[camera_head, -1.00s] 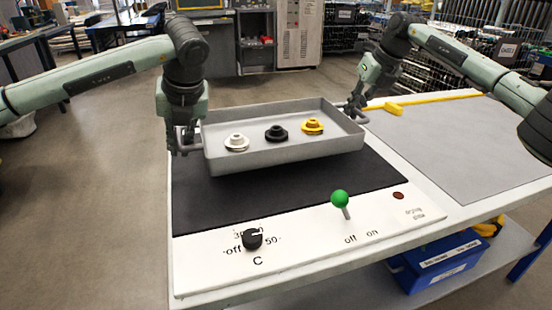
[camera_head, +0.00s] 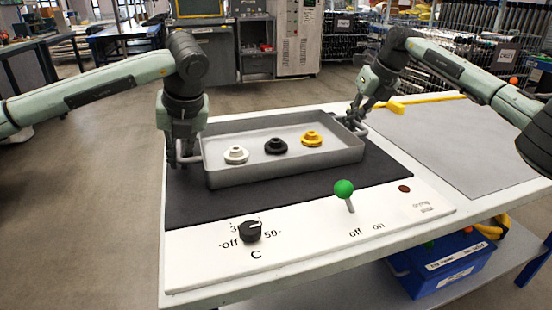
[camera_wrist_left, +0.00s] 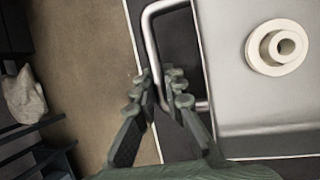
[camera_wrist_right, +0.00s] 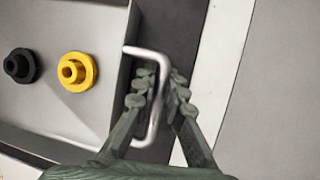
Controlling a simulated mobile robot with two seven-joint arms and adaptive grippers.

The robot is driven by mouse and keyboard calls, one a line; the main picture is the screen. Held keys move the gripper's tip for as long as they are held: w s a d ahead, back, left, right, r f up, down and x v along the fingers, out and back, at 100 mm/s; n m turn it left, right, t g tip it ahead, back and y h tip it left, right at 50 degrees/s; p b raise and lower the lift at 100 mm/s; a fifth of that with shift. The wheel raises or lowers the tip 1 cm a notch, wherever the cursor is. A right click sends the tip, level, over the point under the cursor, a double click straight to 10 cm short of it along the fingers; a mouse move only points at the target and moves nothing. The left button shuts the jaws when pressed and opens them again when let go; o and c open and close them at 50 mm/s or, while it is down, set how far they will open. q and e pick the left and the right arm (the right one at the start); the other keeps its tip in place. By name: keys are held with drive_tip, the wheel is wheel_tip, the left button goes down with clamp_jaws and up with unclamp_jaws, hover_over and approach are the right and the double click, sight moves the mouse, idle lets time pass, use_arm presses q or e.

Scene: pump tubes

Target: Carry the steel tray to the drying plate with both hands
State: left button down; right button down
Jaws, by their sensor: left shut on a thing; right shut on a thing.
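The grey steel tray (camera_head: 290,174) is over the dark drying plate (camera_head: 400,177); whether it touches the plate is hard to tell. In the tray stand a white part (camera_head: 236,155), a black part (camera_head: 275,146) and a yellow part (camera_head: 312,139). My left gripper (camera_head: 182,160) is at the tray's left handle, and the left wrist view shows its fingers (camera_wrist_left: 166,88) around the handle bar (camera_wrist_left: 150,45). My right gripper (camera_head: 357,122) is at the right handle, and its fingers (camera_wrist_right: 158,88) close around that handle bar (camera_wrist_right: 155,117) in the right wrist view.
The plate's white front panel carries a black knob (camera_head: 251,231) and a green-topped lever (camera_head: 345,191). A grey mat (camera_head: 450,140) lies to the right, with a yellow bar (camera_head: 420,101) behind it. A blue bin (camera_head: 440,270) stands on the shelf below.

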use_arm(q)
drive_tip(key=c, duration=1.6)
unclamp_jaws()
use_arm(e)
drive_tip(key=c, duration=1.6)
unclamp_jaws()
drive_tip(key=shift+r, duration=0.1)
use_arm(q)
drive_tip(key=v, duration=1.2)
use_arm(e)
drive_tip(key=v, duration=1.2)
use_arm(q)
drive_tip(key=shift+r+p, duration=0.1)
drive_tip(key=shift+p, duration=0.25)
